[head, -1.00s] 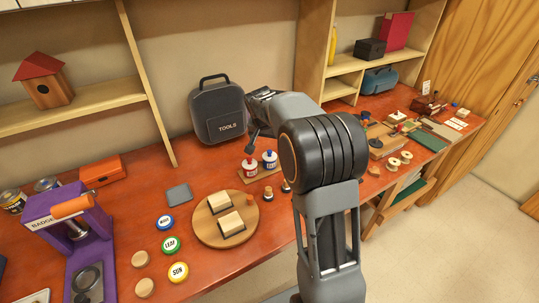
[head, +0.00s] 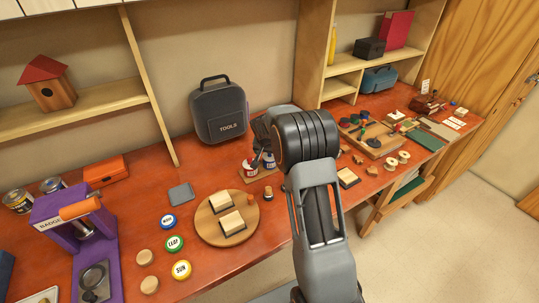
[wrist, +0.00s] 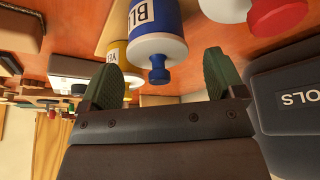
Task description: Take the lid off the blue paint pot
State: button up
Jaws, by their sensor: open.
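The blue paint pot (wrist: 157,28) has a white label, a pale top and a blue knob (wrist: 159,75) on its lid. In the wrist view, tilted nearly upside down, the knob lies between the two green-padded fingers of my gripper (wrist: 165,78), with a clear gap on each side. The lid is on the pot. In the head view the blue pot (head: 268,161) stands on a small wooden board, partly hidden by my gripper (head: 263,138) above it. My gripper is open and empty.
The red pot (head: 249,168) stands just left of the blue one. A yellow pot (wrist: 117,51) shows in the wrist view. The tool case (head: 219,113) stands close behind. A round board with two blocks (head: 208,228) lies in front on the bench.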

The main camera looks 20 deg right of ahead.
jog(key=shift+c, duration=0.4)
jog(key=c, duration=0.9)
jog(key=shift+r, duration=0.1)
